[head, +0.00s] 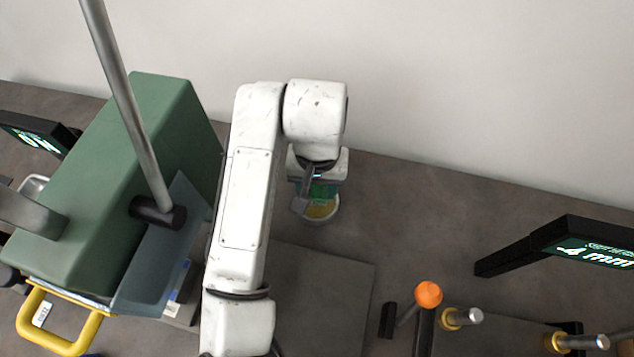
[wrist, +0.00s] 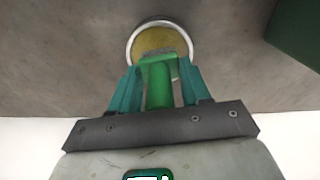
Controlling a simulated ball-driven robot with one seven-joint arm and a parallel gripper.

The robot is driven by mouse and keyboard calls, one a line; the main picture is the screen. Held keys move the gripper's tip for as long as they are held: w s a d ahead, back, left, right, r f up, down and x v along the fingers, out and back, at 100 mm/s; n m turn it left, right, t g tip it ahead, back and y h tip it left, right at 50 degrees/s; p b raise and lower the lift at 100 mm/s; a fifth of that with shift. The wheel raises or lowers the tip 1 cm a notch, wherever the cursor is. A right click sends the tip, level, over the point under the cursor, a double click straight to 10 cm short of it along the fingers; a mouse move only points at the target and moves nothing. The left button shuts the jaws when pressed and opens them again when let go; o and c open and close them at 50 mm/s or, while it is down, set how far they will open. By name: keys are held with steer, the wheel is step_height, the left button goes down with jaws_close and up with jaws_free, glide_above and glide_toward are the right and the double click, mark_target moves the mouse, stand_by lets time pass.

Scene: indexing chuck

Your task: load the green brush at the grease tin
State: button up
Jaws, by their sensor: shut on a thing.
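My gripper (wrist: 157,92) is shut on the green brush (wrist: 158,78), whose handle sits between the teal fingers in the wrist view. The brush's grey bristle end points at the round grease tin (wrist: 133,50) and overlaps its yellow grease in the picture. I cannot tell whether the bristles touch the grease. In the head view the tin (head: 322,219) stands on the dark bench just below my gripper (head: 318,194). The brush is mostly hidden there by my wrist.
A green machine housing (head: 150,105) with a clear guard (head: 160,250) and yellow handle (head: 62,343) stands at left. An orange knob (head: 428,293), brass-collared pins (head: 462,318) and a "4 mm" display (head: 590,250) are at right.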

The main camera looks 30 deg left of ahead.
steer(key=shift+f, duration=0.65)
stand_by(2.1)
steer(key=shift+r, duration=0.15)
step_height(320, 180, up, 7)
steer(key=p, duration=0.7)
stand_by(0.7)
